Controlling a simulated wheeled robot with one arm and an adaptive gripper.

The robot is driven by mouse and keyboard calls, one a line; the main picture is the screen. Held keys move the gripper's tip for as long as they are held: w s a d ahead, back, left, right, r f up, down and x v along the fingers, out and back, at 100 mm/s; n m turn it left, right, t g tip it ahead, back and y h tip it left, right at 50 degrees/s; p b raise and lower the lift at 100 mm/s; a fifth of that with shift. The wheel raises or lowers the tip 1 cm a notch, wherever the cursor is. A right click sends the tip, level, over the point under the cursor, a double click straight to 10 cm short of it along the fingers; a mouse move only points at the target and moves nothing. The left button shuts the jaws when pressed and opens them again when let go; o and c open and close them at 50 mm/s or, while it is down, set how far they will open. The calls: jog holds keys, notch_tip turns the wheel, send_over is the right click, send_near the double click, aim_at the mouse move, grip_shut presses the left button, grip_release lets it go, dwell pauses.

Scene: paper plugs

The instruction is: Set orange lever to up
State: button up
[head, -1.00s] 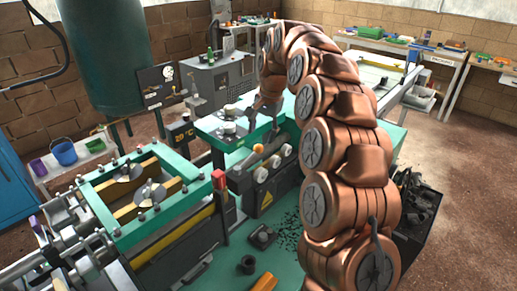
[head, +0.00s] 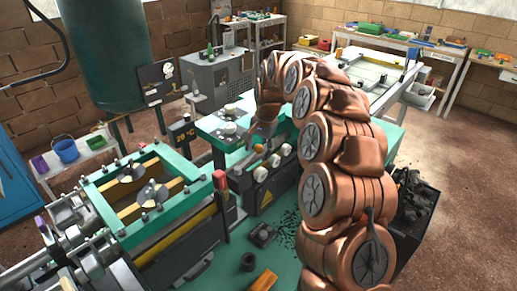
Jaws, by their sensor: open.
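The orange lever (head: 259,148) shows as a small orange tip on the dark control panel (head: 250,182) of the green machine, beside several white knobs. Whether it points up or down is too small to tell. My gripper (head: 258,141) is open, low over the panel, right at the lever. Its fingers are small and partly merge with the machine behind, so I cannot tell whether they touch the lever.
My copper arm covers the machine's right side. A green-framed press (head: 150,190) stands at the left. An orange block (head: 263,281) and a dark cup (head: 248,262) lie on the green surface in front. A black bin (head: 415,205) stands at the right.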

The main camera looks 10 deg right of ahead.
grip_shut()
dwell(0.3)
